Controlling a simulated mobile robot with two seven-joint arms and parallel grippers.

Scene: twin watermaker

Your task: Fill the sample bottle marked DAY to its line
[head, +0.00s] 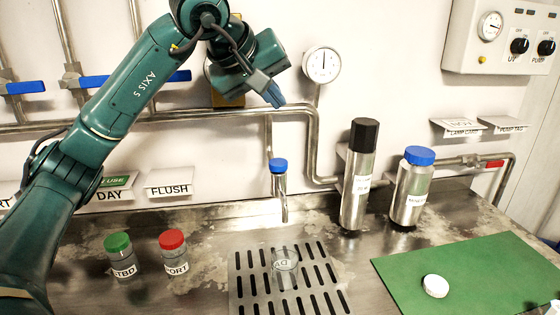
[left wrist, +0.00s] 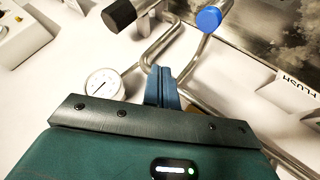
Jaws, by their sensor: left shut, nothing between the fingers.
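A clear, uncapped bottle (head: 285,268) stands upright on the slotted drain grate (head: 240,290); its label appears to read DAY, but it is small and partly unclear. I cannot make out a water level or fill line. The sample tap with a blue knob (head: 278,166) has its spout (head: 284,208) behind and above the bottle. No stream of water shows. My left gripper (head: 273,95) is shut and empty, above the tap knob and apart from it. Its shut blue fingers (left wrist: 162,88) also show in the left wrist view.
A white cap (head: 435,286) lies on the green mat (head: 470,265). Capped STBD (head: 121,256) and PORT (head: 174,252) bottles stand left. Black-topped (head: 359,180) and blue-topped (head: 411,190) cylinders stand right of the tap. A gauge (head: 321,64) and pipes line the wall.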

